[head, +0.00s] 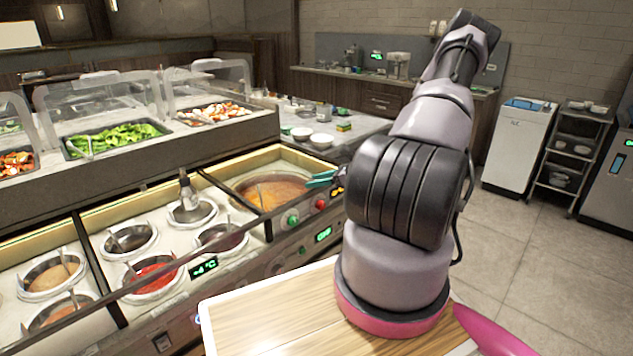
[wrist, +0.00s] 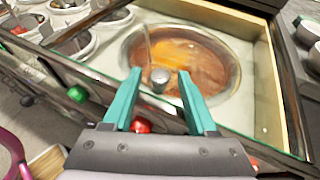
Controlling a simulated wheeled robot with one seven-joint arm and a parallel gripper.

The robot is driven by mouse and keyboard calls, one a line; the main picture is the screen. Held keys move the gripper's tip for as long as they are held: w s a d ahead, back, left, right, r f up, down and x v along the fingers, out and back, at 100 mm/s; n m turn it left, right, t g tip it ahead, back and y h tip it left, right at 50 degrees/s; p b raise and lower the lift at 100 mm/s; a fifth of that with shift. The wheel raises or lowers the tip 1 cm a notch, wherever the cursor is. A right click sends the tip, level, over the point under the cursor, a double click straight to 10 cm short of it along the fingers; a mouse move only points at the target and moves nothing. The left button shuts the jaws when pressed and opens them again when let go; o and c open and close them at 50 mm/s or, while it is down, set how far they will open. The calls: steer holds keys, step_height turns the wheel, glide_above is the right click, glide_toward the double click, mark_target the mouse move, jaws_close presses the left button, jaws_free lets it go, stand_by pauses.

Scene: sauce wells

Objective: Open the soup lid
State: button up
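The soup (head: 275,190) is orange-brown and sits in a round well at the right end of the counter. It also shows in the wrist view (wrist: 205,62). A clear pane with a greenish front edge seems to cover this well; I take it as the soup lid (wrist: 255,135), lying closed. A round grey metal piece (wrist: 160,75) shows between my fingertips; I cannot tell whether it is a lid knob or part of a ladle. My gripper (head: 308,182) has teal fingers, spread open and empty at the well's front edge, also in the wrist view (wrist: 160,82).
Several sauce wells (head: 130,240) lie to the left. A green knob (head: 292,220) and a red knob (head: 320,204) are on the front panel below my gripper. White bowls (head: 321,140) stand on the counter behind. Open floor (head: 530,250) lies to the right.

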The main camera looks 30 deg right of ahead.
jaws_close()
stand_by(1.2)
